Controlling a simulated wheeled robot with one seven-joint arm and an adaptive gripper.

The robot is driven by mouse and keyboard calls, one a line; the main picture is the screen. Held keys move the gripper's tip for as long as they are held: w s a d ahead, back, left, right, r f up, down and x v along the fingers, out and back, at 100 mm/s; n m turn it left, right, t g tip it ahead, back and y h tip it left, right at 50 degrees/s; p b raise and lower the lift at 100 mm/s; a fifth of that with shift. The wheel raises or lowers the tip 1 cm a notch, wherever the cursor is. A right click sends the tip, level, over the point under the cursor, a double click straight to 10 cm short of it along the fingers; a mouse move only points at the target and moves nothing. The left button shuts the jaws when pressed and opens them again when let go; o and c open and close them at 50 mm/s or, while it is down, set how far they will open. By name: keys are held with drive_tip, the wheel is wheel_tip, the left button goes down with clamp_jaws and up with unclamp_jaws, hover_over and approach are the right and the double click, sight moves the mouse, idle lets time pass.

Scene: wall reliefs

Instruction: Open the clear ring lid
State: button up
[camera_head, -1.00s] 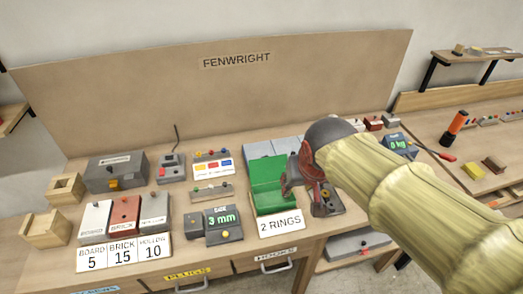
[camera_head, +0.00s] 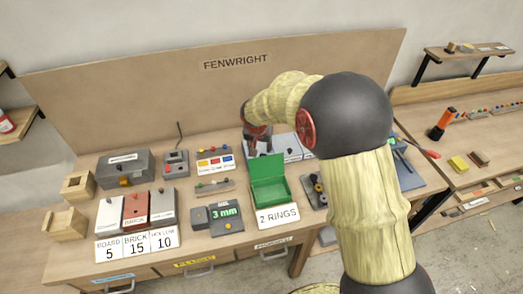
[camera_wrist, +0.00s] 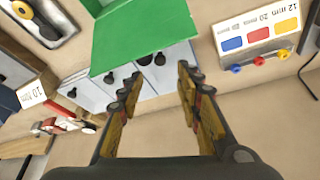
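A row of pale grey-blue boxes with black knobs (camera_head: 291,147) stands behind the green box. They also show in the wrist view (camera_wrist: 145,84), partly hidden by the green lid. I cannot tell which one has the clear ring lid. My gripper (camera_wrist: 160,84) is open and empty, its fingers on either side of one pale box's edge in the picture; contact cannot be told. In the head view my gripper (camera_head: 257,138) hangs at the left end of that row, partly hidden by my arm.
The green box (camera_head: 270,202) stands open in front, its green lid (camera_head: 267,167) raised beside the pale boxes. A card with blue, red and yellow patches (camera_head: 215,163) is to the left. A "2 RINGS" sign (camera_head: 277,218) stands at the table's front.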

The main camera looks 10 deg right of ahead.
drive_tip(key=b+x, duration=0.1)
drive_tip(key=x, duration=0.7)
drive_tip(key=shift+c, duration=1.4)
clamp_jaws()
